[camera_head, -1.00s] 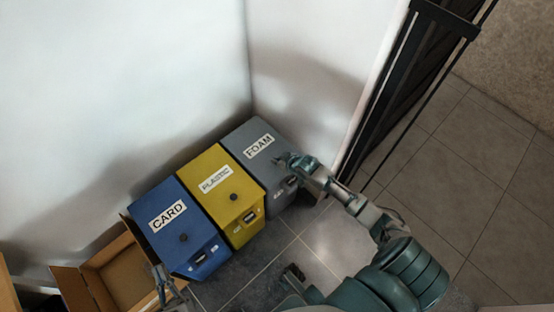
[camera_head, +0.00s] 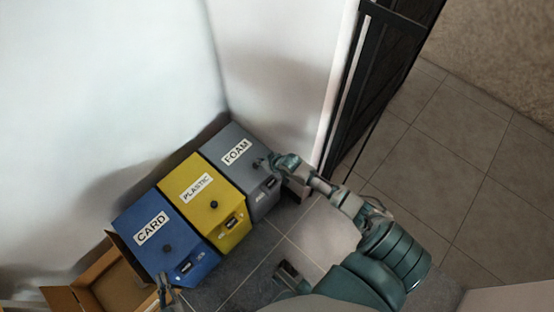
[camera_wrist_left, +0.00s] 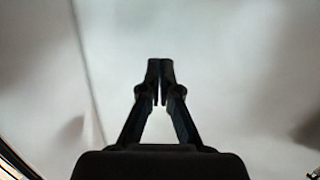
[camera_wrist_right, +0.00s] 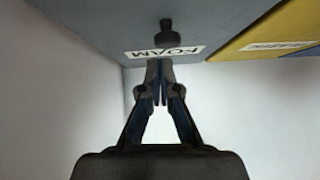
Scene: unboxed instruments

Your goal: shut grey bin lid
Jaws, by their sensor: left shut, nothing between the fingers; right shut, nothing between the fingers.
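The grey bin (camera_head: 262,198), labelled FOAM, stands at the right end of a row of bins. Its grey lid (camera_head: 228,138) lies flat over the top and looks closed in the head view; any small gap cannot be seen. My right gripper (camera_head: 268,163) is shut and empty at the lid's right side, by the knob. In the right wrist view the right fingertips (camera_wrist_right: 160,66) overlap the FOAM label, with the black knob (camera_wrist_right: 167,32) beyond; contact cannot be told. My left gripper (camera_head: 165,290) is shut and empty, low beside the blue bin; its wrist view shows its fingertips (camera_wrist_left: 160,68) against pale wall.
The yellow PLASTIC bin (camera_head: 215,185) and blue CARD bin (camera_head: 140,220) stand left of the grey one, lids down. An open cardboard box (camera_head: 95,285) is at the lower left. White walls stand behind; a black rack (camera_head: 385,50) is at the right. Tiled floor is clear in front.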

